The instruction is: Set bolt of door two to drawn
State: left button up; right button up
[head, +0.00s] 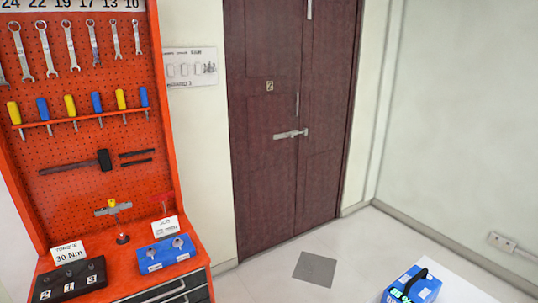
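Door two (262,170) is a closed dark red-brown double-leaf door in the middle of the head view, marked with a small "2" plate (269,86). A pale metal bolt (291,134) lies roughly horizontal at mid height, at the seam between the two leaves. It is too small to tell for certain whether the bolt is shot or drawn. A thin upright metal bar (297,104) sits just above it, and another metal piece (309,9) is at the top edge. Neither of my grippers is in view.
An orange tool board (85,140) with wrenches and screwdrivers stands on a cabinet (180,291) at the left. A blue box with a black handle (412,286) sits on a white surface at the lower right. A grey floor plate (315,268) lies before the door; the floor there looks clear.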

aim_at(291, 136)
jog(key=i+z, duration=0.15)
jog(key=i, duration=0.55)
jog(key=i+j+z, duration=0.2)
jog(key=i, duration=0.55)
jog(key=i+l+u, duration=0.1)
jog(key=i, duration=0.65)
jog(key=i+l, duration=0.15)
jog(key=i, duration=0.6)
jog(key=i+l+u, duration=0.15)
jog(key=i+u, duration=0.15)
jog(key=i, duration=0.15)
jog(key=i+l+u, duration=0.3)
jog(key=i, duration=0.15)
jog(key=j, duration=0.1)
